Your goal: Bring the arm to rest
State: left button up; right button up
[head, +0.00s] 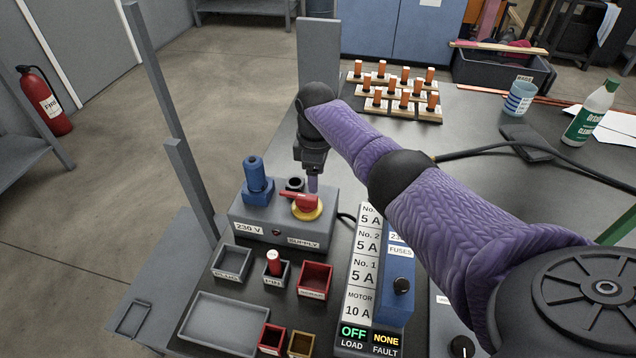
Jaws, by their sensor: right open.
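My right arm comes in from the right in a purple sleeve, and its gripper (312,186) points down over the grey supply box (262,222). It is open, and nothing shows between its fingers. The fingertips are just behind or above the red switch handle (299,199) on its yellow disc (306,212); I cannot tell whether they touch it. A blue fuse-like piece (256,178) stands upright on the box to the left, with a dark round socket (295,185) beside it. My left gripper is not in view.
A grey post (165,95) rises at left.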

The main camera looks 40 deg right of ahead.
jog(key=shift+r, duration=1.15)
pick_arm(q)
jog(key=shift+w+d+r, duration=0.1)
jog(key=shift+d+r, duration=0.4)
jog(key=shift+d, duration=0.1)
pick_arm(e)
jog(key=shift+f, duration=0.1)
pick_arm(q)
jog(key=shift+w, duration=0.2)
